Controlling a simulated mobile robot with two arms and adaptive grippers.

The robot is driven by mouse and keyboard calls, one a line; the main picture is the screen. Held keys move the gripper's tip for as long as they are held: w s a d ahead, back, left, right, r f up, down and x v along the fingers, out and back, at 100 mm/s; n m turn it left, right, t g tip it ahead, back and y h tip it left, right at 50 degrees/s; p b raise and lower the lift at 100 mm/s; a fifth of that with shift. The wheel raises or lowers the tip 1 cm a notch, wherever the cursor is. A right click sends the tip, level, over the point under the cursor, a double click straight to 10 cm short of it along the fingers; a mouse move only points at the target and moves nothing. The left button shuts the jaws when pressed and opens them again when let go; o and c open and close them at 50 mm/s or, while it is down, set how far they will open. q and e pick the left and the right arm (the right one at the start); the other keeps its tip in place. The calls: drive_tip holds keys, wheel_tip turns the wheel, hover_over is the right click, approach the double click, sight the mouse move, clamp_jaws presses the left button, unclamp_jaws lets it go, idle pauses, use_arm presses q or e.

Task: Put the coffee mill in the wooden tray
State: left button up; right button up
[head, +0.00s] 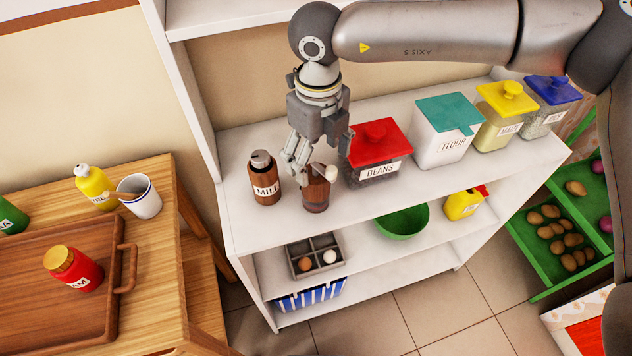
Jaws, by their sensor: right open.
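The coffee mill (316,195) looks like a small brown cylinder with a pale knob at its top right. My left gripper is not in view.
The brown bottle (264,180) stands close left of the mill, and a red-lidded beans canister (377,160) close right. More canisters stand further right. A white cup (142,198) and yellow bottle (93,187) stand behind the tray.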

sight(315, 172)
drive_tip(key=shift+f, duration=0.85)
drive_tip(key=shift+w+a+f+p, duration=0.1)
drive_tip(key=shift+w+f+p, duration=0.05)
drive_tip(key=shift+f+p, duration=0.2)
wheel_tip(315, 172, down, 4)
drive_tip(key=shift+w+a+r+p, duration=0.15)
drive_tip(key=shift+r+p, duration=0.1)
drive_tip(key=shift+p, duration=0.55)
drive_tip(key=shift+w+f, duration=0.1)
drive_tip(key=shift+f, duration=0.55)
drive_tip(key=c, duration=1.3)
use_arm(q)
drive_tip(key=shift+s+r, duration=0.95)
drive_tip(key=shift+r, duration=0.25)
use_arm(e)
drive_tip(key=shift+r, duration=0.15)
